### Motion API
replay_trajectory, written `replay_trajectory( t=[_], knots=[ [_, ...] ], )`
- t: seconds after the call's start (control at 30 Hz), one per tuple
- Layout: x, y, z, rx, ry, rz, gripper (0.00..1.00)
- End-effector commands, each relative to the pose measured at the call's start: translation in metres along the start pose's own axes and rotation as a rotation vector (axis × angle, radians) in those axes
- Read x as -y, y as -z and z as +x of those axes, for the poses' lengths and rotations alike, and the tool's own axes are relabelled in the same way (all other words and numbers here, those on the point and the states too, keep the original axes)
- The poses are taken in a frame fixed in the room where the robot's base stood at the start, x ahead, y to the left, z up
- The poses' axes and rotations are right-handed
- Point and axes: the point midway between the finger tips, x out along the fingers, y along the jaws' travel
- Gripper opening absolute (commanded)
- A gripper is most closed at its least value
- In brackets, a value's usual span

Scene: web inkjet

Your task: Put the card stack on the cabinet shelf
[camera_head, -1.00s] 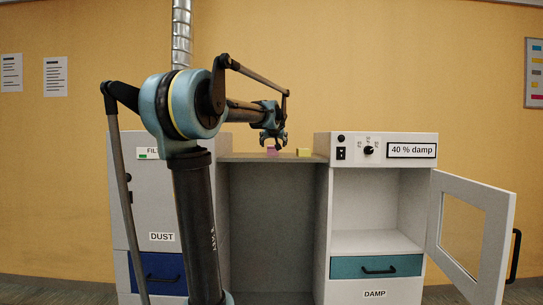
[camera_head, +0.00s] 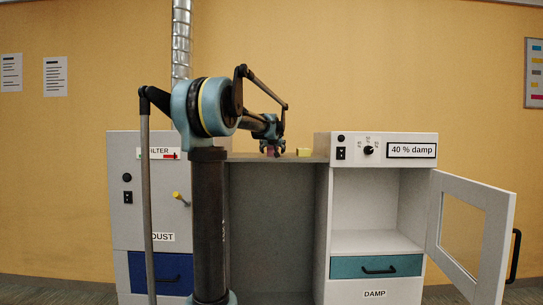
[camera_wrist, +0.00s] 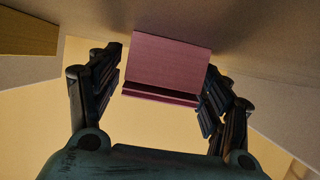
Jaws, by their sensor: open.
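A pink block (camera_head: 271,153), which looks like the card stack, stands on the grey counter (camera_head: 240,158) between the two cabinets. My gripper (camera_head: 272,147) is over it with the fingers apart. In the wrist view the pink stack (camera_wrist: 170,62) lies between the open fingers of my gripper (camera_wrist: 162,95), one finger on each side. The right finger looks very close to it; I cannot tell whether it touches. The damp cabinet (camera_head: 321,220) on the right has its door (camera_head: 497,240) swung open to the right. Its shelf (camera_head: 370,243) is empty above a teal drawer.
A yellow block (camera_head: 304,152) sits on the counter just right of the pink stack; it also shows in the wrist view (camera_wrist: 28,35). The dust cabinet (camera_head: 118,222) stands on the left, partly hidden by my arm. A metal duct (camera_head: 181,40) rises behind.

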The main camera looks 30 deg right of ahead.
Motion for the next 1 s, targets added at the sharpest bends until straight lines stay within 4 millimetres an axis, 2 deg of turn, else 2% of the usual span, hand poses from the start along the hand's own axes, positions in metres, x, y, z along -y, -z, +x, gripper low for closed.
replay_trajectory(
  t=[0.17,0.4,0.47,0.5,0.77,0.87,1.0],
  knots=[
    [0.000,0.000,0.000,0.000,0.000,0.000,0.72],
    [0.000,0.000,0.000,0.000,0.000,0.000,0.21],
    [0.000,0.000,0.000,0.000,0.000,0.000,0.21],
    [0.000,0.000,0.000,0.000,0.000,0.000,0.17],
    [0.000,0.003,-0.001,0.000,0.000,0.000,0.17],
    [0.000,0.011,-0.004,0.000,0.000,0.000,0.17],
    [0.000,0.032,-0.013,0.000,0.000,0.000,0.17]
  ],
)
